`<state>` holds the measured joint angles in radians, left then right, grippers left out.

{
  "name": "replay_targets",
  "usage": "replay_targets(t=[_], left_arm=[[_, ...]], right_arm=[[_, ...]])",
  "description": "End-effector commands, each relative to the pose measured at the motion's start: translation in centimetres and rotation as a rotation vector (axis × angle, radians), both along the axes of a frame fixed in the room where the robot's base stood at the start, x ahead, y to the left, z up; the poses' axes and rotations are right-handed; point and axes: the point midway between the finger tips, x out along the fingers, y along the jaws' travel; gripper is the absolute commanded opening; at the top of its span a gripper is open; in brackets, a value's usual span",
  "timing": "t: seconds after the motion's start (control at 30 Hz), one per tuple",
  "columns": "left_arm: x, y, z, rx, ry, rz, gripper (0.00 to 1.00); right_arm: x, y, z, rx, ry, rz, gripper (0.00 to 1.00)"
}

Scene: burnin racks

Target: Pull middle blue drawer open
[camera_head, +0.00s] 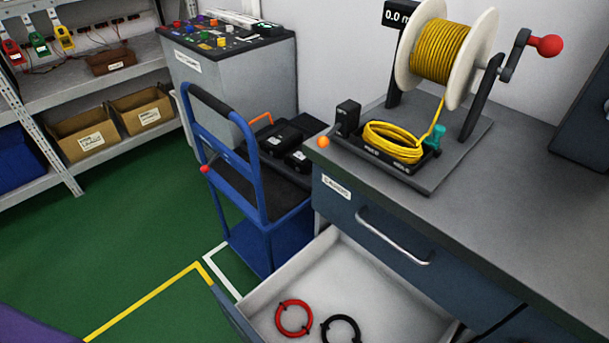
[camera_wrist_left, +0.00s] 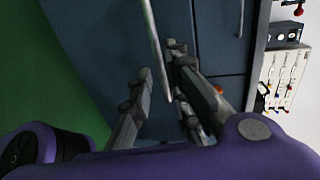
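The blue cabinet's upper drawer (camera_head: 350,215) is shut, with a metal bar handle (camera_head: 395,240). Below it, another blue drawer stands pulled out; its pale inside (camera_head: 275,290) and the edge of its blue front (camera_head: 232,315) show in the head view. A red ring (camera_head: 293,302) and a black ring lie in it. My left gripper (camera_wrist_left: 160,80) shows in the left wrist view with its fingers apart, on either side of a metal bar handle (camera_wrist_left: 155,40) in front of a blue panel (camera_wrist_left: 100,50). Contact is unclear. My right gripper is not in view.
A blue cart (camera_head: 265,225) with black cases stands left of the cabinet. The worktop (camera_head: 500,185) carries a yellow cable spool (camera_head: 440,50). A shelf (camera_head: 90,90) stands at the far left. Green floor (camera_head: 120,240) with yellow and white lines is clear in front.

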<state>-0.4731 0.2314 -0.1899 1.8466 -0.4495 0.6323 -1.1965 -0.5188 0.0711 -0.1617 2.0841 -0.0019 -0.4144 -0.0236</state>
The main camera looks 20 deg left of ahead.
Motion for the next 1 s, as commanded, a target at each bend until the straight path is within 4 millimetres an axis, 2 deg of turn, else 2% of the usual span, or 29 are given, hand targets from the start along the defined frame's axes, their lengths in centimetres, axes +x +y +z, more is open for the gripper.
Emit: replay_targets(t=[0.1, 0.33, 0.5, 1.0], left_arm=[[-2.5, 1.1, 0.4, 0.001, 0.005, 0.001, 0.17], [-5.2, 2.5, 1.2, 0.0, 0.001, 0.0, 0.17], [-5.7, 2.8, 1.3, 0.0, -0.001, 0.0, 0.17], [-5.7, 2.8, 1.4, -0.001, -0.002, 0.0, 0.17]], right_arm=[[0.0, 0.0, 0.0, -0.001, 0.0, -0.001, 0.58], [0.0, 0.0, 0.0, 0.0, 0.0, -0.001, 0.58], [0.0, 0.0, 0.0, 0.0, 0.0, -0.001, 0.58], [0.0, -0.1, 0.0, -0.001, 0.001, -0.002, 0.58]])
